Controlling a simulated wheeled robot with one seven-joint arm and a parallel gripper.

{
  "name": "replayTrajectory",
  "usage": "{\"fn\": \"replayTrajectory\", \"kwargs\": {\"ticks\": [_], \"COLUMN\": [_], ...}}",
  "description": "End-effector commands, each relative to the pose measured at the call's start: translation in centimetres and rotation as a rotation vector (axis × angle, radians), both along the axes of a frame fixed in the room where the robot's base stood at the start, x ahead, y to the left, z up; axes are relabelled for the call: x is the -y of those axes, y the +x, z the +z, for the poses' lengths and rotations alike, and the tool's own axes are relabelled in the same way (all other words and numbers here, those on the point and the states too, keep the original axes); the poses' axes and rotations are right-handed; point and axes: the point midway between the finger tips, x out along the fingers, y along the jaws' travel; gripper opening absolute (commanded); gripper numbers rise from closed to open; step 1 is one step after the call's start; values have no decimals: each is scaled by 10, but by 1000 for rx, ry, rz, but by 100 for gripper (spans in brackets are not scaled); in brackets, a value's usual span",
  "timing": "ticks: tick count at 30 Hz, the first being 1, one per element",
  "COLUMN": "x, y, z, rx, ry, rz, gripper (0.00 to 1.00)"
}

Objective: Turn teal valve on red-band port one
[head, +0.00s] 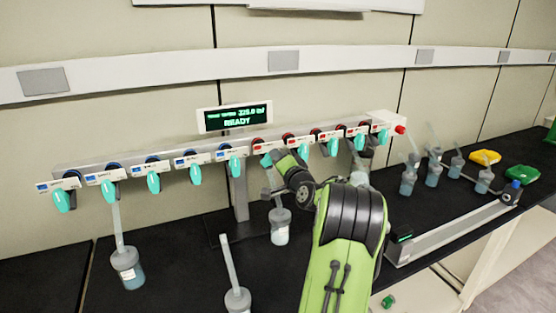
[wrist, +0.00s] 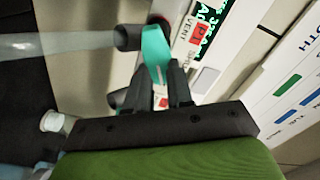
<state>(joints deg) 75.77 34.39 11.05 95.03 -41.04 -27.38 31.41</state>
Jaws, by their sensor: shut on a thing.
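The teal valve of red-band port one (wrist: 157,46) stands between the fingertips of my gripper (wrist: 170,78) in the wrist view. The fingers are shut on its handle. A red label (wrist: 197,38) with "VENT" lettering lies just right of the valve. In the head view the manifold bar (head: 215,167) carries several teal valves, blue-marked on the left and red-marked on the right. My gripper (head: 272,188) is at the first red-marked port there, partly hidden by my wrist. A flask (head: 280,228) hangs below that spot; its upper joint is hidden.
Another flask (head: 127,265) hangs at the left, and one (head: 237,298) stands at the front. Several flasks (head: 433,172) and yellow (head: 486,157) and green (head: 520,173) items are on the black bench at right.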

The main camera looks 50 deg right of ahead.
Motion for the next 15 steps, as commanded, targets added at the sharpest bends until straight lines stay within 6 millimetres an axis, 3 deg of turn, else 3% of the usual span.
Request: {"fn": "replayTrajectory", "kwargs": {"ticks": [1, 2, 6, 15], "x": [0, 0, 0, -1], "y": [-1, -1, 0, -3], "z": [-1, -1, 0, 0], "rx": [1, 1, 0, -1], "ry": [3, 2, 1, 0], "rz": [-1, -1, -1, 0], "gripper": [0, 26, 47, 47]}}
